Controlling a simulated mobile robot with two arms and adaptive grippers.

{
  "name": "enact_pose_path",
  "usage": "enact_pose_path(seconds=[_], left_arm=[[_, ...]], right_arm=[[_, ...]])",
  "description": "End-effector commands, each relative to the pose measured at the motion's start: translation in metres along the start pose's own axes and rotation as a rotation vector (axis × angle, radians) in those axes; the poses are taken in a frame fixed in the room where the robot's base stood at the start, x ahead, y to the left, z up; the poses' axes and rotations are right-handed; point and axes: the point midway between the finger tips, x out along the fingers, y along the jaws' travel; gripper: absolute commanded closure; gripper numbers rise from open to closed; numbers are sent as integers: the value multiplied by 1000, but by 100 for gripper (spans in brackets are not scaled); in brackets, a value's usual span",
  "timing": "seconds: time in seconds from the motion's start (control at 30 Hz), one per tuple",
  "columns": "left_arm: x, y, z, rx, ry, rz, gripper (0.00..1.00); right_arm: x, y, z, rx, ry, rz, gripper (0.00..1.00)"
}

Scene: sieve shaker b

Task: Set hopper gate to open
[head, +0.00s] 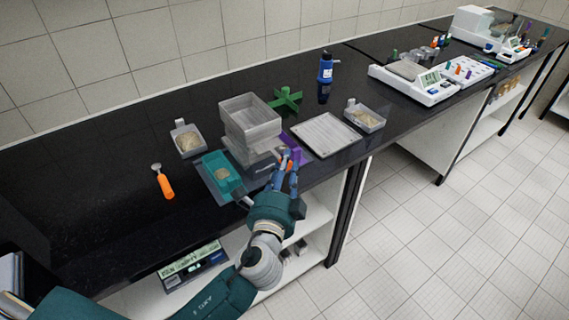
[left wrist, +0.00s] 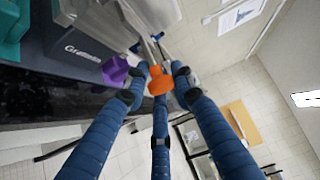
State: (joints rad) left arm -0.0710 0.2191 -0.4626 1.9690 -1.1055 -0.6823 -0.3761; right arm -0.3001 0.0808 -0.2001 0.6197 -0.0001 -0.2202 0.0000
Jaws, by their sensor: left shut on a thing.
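The sieve shaker (head: 250,122) is a stack of translucent grey boxes on a dark base near the counter's front edge. In the left wrist view, the dark grey body (left wrist: 88,38) carries partly readable white lettering. A small orange knob (left wrist: 160,82), apparently the hopper gate's handle, sticks out beside the stack. My left gripper (left wrist: 157,88) has blue fingers closed around this knob; the gripper also shows in the head view (head: 289,165). The gate plate itself is hidden, so its position cannot be told. My right gripper is not in view.
A purple part (left wrist: 115,70) is close to the fingers. A teal tray (head: 212,166) lies left of the shaker, an orange-handled tool (head: 164,185) further left. A flat pale tray (head: 325,134), a small sample box (head: 366,117) and a blue bottle (head: 325,72) stand to the right.

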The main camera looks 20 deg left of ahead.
Motion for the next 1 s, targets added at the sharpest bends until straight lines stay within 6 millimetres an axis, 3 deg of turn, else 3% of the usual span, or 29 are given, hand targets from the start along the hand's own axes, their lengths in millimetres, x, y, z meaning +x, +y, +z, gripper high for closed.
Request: enact_pose_path(seconds=[0.07, 0.3, 0.33, 0.4, 0.77, 1.0], left_arm=[[-7, 0, -8, -6, 4, -2, 100], [-8, -1, -10, -1, 7, -3, 100], [-8, -1, -10, -1, 8, -3, 71], [-8, -1, -10, -1, 8, -3, 59], [-12, 0, -9, -1, 3, -1, 59], [-53, 1, -9, -2, 5, 3, 59]], right_arm=[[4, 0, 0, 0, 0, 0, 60], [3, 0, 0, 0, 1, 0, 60], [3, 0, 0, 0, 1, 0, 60], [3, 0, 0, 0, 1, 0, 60], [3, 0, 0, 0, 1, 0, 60], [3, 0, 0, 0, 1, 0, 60]])
